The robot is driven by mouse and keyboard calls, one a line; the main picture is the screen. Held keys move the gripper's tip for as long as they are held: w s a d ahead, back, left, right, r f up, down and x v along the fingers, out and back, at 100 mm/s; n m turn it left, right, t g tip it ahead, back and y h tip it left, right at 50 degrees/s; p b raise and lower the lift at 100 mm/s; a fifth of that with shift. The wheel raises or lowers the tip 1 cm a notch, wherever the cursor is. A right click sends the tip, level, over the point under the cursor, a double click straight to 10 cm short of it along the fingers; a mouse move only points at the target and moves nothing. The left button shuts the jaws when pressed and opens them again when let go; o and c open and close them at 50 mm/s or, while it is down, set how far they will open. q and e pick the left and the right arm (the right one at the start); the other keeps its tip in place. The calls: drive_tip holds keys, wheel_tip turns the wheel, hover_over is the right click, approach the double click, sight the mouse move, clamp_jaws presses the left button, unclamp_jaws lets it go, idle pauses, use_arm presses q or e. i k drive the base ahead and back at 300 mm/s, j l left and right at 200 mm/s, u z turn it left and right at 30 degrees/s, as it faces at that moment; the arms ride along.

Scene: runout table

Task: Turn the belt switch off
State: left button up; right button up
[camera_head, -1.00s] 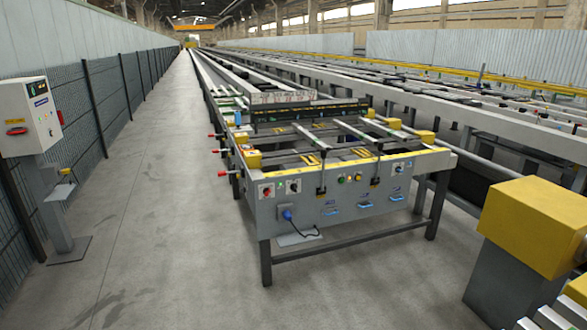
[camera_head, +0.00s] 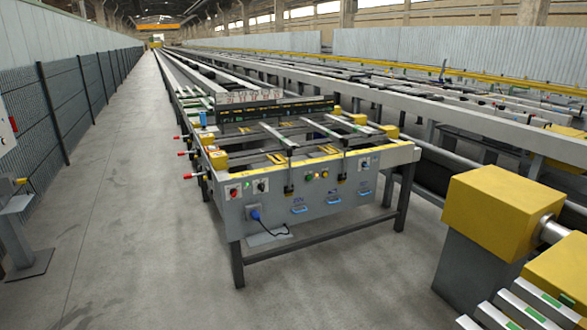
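The runout table (camera_head: 335,205) stands ahead of me, with a grey front panel and yellow top edging. On the panel's left end are a red control (camera_head: 233,192) and a dark rotary switch on a pale plate (camera_head: 261,186). Green and yellow buttons (camera_head: 316,175) sit mid-panel, and another small switch plate (camera_head: 365,163) is at the right end. I cannot tell which of these is the belt switch, and their labels and settings are too small to read. Neither of my grippers is in view.
A grey control box on a post (camera_head: 14,225) is cut off at the left edge, beside a mesh fence (camera_head: 85,105). A yellow-capped machine (camera_head: 495,225) with rollers stands at the right front. The concrete floor (camera_head: 115,200) left of the table is clear.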

sight(234, 192)
drive_tip(key=i+j, duration=0.45)
drive_tip(key=i+j+u, duration=0.1)
drive_tip(key=i+j, duration=0.35)
drive_tip(key=i, duration=0.15)
